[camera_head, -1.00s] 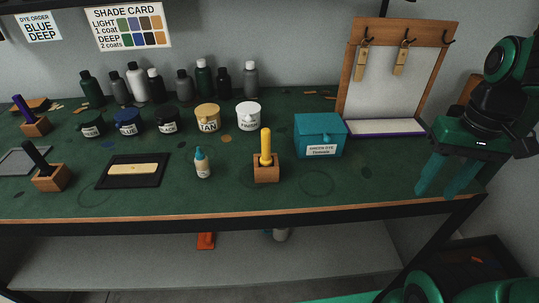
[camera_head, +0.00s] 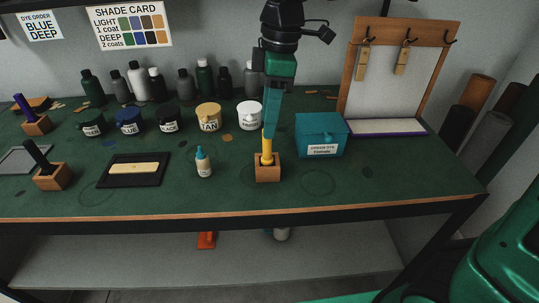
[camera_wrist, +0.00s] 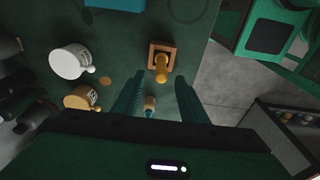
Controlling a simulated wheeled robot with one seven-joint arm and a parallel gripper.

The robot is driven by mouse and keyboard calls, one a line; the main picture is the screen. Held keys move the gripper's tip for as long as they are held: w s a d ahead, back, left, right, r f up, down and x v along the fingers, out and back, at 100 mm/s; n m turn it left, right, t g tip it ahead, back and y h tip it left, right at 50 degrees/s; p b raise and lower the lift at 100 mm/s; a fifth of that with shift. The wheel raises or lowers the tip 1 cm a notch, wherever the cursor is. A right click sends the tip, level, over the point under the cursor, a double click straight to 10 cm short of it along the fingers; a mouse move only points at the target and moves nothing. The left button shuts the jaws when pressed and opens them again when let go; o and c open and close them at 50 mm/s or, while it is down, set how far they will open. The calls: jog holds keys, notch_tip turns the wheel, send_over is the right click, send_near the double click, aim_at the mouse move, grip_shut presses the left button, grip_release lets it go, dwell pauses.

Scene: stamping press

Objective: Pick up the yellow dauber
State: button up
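The yellow dauber (camera_head: 267,147) stands upright in a small wooden block (camera_head: 268,174) near the front of the green bench. My gripper (camera_head: 271,128) points down from above at the dauber's upper end, and its teal fingers hide part of the handle. In the wrist view the yellow dauber (camera_wrist: 162,66) shows just ahead of the fingertips, roughly midway between them, in its wooden block (camera_wrist: 153,49). The fingers are apart with nothing held between them. Whether they touch the handle cannot be told.
A small bottle (camera_head: 203,164) stands left of the block, and a teal dye box (camera_head: 320,137) stands right. Tan (camera_head: 208,118) and white (camera_head: 249,118) jars are behind. The bench front before the block is clear.

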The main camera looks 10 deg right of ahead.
aim_at(267, 142)
jog(key=shift+a+f, duration=0.15)
jog(key=shift+f, duration=1.6)
jog(key=shift+a+f, duration=0.1)
jog(key=shift+f, duration=1.6)
grip_shut()
